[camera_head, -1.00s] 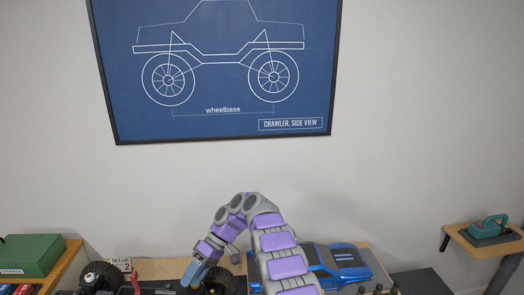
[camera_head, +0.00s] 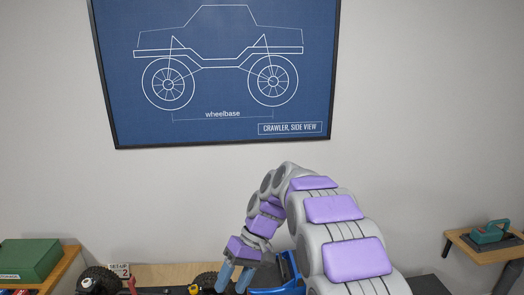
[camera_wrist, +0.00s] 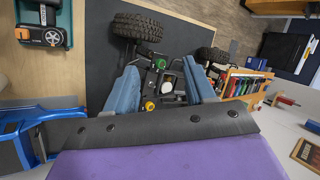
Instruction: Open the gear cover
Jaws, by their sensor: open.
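The crawler chassis (camera_wrist: 160,62) lies on a dark mat in the wrist view, with black knobbly tyres (camera_wrist: 138,27) and small green and yellow round parts (camera_wrist: 149,106) between my fingers. I cannot tell which part is the gear cover. In the head view only the chassis's upper edge shows at the bottom, with a tyre (camera_head: 98,279) at the left. My gripper (camera_head: 235,279) points down over the chassis's right part. In the wrist view its two blue fingers (camera_wrist: 163,88) are spread apart, with nothing held between them.
A blue car body (camera_wrist: 18,140) stands beside the chassis, mostly hidden behind my arm in the head view. A green storage box (camera_head: 30,258) sits on a shelf at left. A teal tool (camera_head: 491,231) sits on a right shelf.

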